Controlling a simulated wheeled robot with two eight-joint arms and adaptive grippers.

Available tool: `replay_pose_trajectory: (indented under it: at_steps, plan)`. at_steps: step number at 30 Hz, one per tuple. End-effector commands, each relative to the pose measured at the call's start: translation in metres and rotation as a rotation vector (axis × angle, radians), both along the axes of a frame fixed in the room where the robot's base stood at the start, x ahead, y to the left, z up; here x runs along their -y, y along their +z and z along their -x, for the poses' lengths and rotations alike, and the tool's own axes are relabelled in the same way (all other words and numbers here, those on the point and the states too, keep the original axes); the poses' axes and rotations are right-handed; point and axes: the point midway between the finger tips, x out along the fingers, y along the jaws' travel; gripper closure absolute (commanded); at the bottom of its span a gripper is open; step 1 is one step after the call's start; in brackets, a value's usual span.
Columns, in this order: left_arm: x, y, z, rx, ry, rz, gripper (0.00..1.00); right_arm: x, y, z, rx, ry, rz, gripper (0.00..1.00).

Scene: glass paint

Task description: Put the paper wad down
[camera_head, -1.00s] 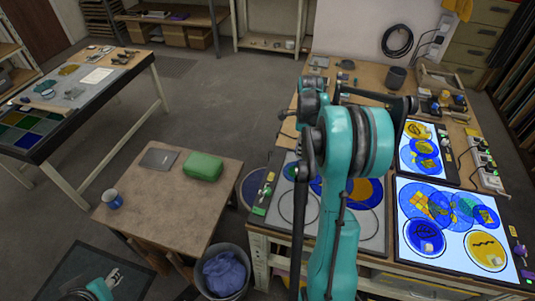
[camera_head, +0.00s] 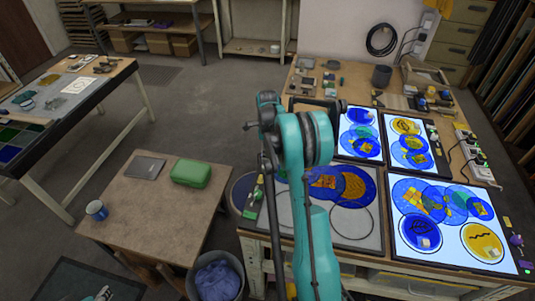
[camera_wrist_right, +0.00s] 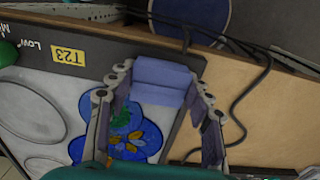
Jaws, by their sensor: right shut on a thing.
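The paper wad (camera_wrist_right: 163,78) is a folded, lavender-blue block in the right wrist view. It sits between the fingers of my right gripper (camera_wrist_right: 160,88), which is shut on it. Beyond the fingers lies a grey glass panel (camera_wrist_right: 48,88) with a blue flower and a dark frame labelled T23. I cannot tell whether the wad touches the surface below. In the head view my right arm rises from the bottom centre over the workbench, and its gripper and the wad are hidden.
Lit glass panels (camera_head: 447,222) cover the right of the workbench. A bin with blue contents (camera_head: 216,278) stands on the floor at its left. A low table (camera_head: 150,205) holds a green box (camera_head: 190,173) and a mug (camera_head: 97,210). A dark cable (camera_wrist_right: 246,95) runs beside the panel.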

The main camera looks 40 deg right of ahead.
Motion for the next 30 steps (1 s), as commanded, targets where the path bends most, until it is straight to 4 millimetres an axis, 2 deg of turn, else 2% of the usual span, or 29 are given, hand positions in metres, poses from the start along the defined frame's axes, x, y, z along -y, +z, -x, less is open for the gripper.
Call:
replay_pose_trajectory:
  at_steps: [9,10,12,23,26,30]
  plan:
    - [0.000,-0.003,0.000,0.000,0.000,0.000,0.61,0.000,-0.003,0.000,0.000,0.000,0.000,0.86]
    - [0.000,-0.002,0.000,0.000,0.000,0.000,0.61,0.000,-0.002,0.000,0.000,0.000,0.000,0.42]
    - [0.000,-0.002,0.000,0.000,0.000,0.000,0.61,0.000,-0.002,0.000,0.000,0.000,0.000,0.29]
    - [0.000,0.002,0.000,0.000,0.000,0.000,0.61,0.000,0.003,0.000,0.000,0.000,0.000,0.29]
    - [0.000,0.005,0.000,0.000,0.000,0.000,0.61,0.000,0.015,0.000,0.000,0.000,0.000,0.29]
    - [0.000,0.013,0.000,0.000,0.000,0.000,0.61,0.000,0.045,0.000,0.000,0.000,0.000,0.29]
